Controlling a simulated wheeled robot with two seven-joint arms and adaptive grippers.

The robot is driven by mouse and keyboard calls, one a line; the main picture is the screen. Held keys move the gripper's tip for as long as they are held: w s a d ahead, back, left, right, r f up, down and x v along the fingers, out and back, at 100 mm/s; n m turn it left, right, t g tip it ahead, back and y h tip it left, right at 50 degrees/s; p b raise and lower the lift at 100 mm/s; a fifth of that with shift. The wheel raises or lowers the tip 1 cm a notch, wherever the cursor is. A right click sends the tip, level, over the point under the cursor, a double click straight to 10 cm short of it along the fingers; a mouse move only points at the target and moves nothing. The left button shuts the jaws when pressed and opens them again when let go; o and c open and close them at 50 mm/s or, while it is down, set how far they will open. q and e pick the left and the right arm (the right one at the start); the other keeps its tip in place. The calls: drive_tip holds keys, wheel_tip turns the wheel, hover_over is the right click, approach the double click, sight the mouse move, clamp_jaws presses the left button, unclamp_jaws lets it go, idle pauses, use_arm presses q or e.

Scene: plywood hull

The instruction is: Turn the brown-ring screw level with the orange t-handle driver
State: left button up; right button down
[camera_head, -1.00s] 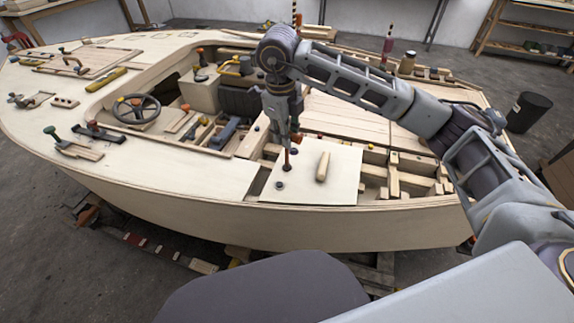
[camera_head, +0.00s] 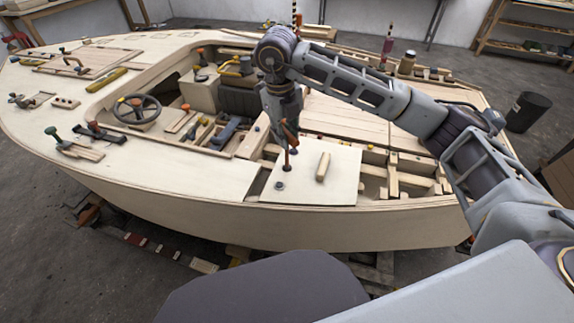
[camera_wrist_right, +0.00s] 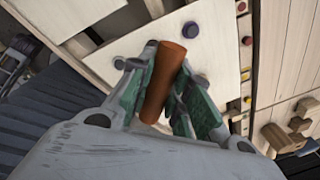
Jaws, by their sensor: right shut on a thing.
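The orange t-handle driver (camera_head: 290,132) stands upright over the pale hatch panel (camera_head: 340,190), its shaft pointing down to the panel. My right gripper (camera_head: 287,128) is shut on its handle. In the right wrist view, the orange handle (camera_wrist_right: 165,80) lies between the green fingertips (camera_wrist_right: 157,92). A dark screw head (camera_head: 279,185) sits on the panel just in front of the driver tip. Two dark round heads also show in the wrist view, one (camera_wrist_right: 190,29) beyond the handle. The driver tip covers its contact point, and I cannot make out a brown ring. My left gripper is out of view.
A wooden grip (camera_head: 323,166) stands up from the panel, right of the driver. Open framing with wooden blocks (camera_head: 393,180) lies to the right. A steering wheel (camera_head: 136,108) and several tools lie on the left. The hull's near edge (camera_head: 230,205) runs in front.

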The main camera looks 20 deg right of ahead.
drive_tip(key=shift+m, duration=0.8)
